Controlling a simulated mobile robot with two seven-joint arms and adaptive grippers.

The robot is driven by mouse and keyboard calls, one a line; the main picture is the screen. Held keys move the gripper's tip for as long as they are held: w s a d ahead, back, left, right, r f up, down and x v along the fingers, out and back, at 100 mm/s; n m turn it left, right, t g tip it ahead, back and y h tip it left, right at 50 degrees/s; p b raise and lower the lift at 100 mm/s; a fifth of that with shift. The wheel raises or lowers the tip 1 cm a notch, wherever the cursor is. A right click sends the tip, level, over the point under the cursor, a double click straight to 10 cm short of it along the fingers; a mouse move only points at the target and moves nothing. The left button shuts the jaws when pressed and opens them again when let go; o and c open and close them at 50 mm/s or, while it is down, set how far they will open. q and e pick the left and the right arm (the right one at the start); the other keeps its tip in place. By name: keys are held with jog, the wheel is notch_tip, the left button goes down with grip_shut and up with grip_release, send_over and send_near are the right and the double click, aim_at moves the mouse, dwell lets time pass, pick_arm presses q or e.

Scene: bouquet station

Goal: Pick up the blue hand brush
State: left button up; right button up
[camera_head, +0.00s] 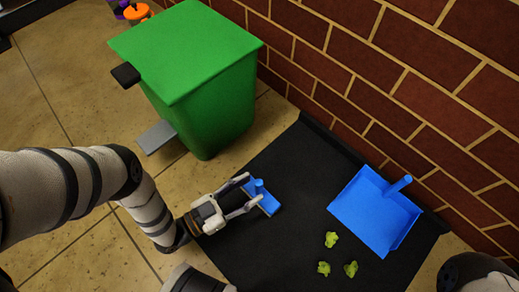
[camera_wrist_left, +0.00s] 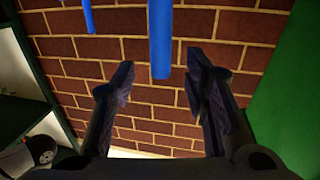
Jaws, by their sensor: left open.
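The blue hand brush (camera_head: 268,204) is on the black mat, partly hidden by my left gripper (camera_head: 251,190). Its handle seems to stand up, its top showing between the fingers. In the left wrist view, a blue handle (camera_wrist_left: 160,40) reaches down from the top edge into the gap between the open fingertips of the left gripper (camera_wrist_left: 162,66). It lies closer to the right fingertip, and I cannot tell whether they touch. My right gripper is not in view.
A blue dustpan (camera_head: 375,212) lies on the black mat (camera_head: 290,255) at right, with several green scraps (camera_head: 331,239) before it. A green pedal bin (camera_head: 205,90) stands behind my left arm. A brick wall (camera_head: 370,65) bounds the back right.

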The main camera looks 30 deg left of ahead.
aim_at(259, 184)
pick_arm(q)
jog(key=b+x, duration=0.1)
jog(key=x, duration=0.2)
jog(key=shift+w+d, duration=0.2)
jog(key=shift+w, duration=0.15)
grip_shut()
